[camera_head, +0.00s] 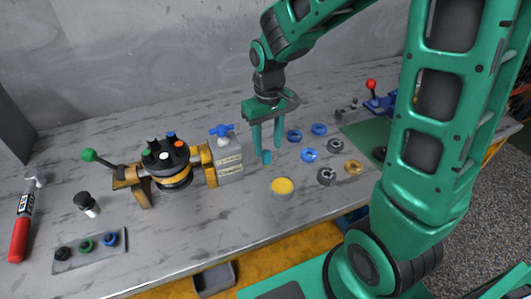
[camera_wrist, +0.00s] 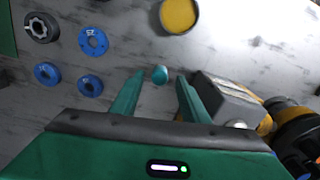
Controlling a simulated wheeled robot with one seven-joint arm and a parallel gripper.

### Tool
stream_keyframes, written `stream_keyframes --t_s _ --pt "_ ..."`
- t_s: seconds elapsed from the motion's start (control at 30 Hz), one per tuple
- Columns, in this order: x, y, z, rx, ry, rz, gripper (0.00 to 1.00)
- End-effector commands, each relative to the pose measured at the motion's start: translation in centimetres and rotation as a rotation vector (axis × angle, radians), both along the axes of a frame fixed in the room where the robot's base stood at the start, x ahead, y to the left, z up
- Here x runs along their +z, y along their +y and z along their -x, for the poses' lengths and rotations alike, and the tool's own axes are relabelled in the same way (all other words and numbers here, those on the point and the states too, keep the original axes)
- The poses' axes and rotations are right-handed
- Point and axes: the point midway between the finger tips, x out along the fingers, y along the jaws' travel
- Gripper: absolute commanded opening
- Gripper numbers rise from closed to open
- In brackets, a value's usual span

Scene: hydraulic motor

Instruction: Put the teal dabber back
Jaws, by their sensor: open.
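The small teal dabber (camera_head: 266,157) is on the grey workbench, just below my gripper (camera_head: 267,150). In the wrist view the rounded teal top of the dabber (camera_wrist: 160,75) shows between the two fingertips (camera_wrist: 160,77), with a gap on each side. My gripper is open and points down, its fingers spread about the dabber. The dabber's lower part is hidden or too small to make out. A round dish with a yellow top (camera_head: 282,186) stands near it, towards the bench's front edge; it also shows in the wrist view (camera_wrist: 179,14).
Left of my gripper are a grey block with a blue handle (camera_head: 228,160) and a motor assembly (camera_head: 170,165). Several blue, dark and gold rings (camera_head: 309,155) lie to the right. Farther left are a plate with three knobs (camera_head: 90,260), a black-capped piece (camera_head: 87,202) and a red-handled tool (camera_head: 20,238).

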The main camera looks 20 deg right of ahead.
Motion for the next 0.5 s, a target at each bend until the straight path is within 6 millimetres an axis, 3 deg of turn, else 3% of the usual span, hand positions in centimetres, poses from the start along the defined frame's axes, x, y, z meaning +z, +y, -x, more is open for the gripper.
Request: stream_keyframes --t_s 0.2,0.5 --pt "4.2 0.0 0.0 0.0 -0.003 0.0 0.41" --pt "6.8 0.0 0.0 0.0 0.0 -0.001 0.41"
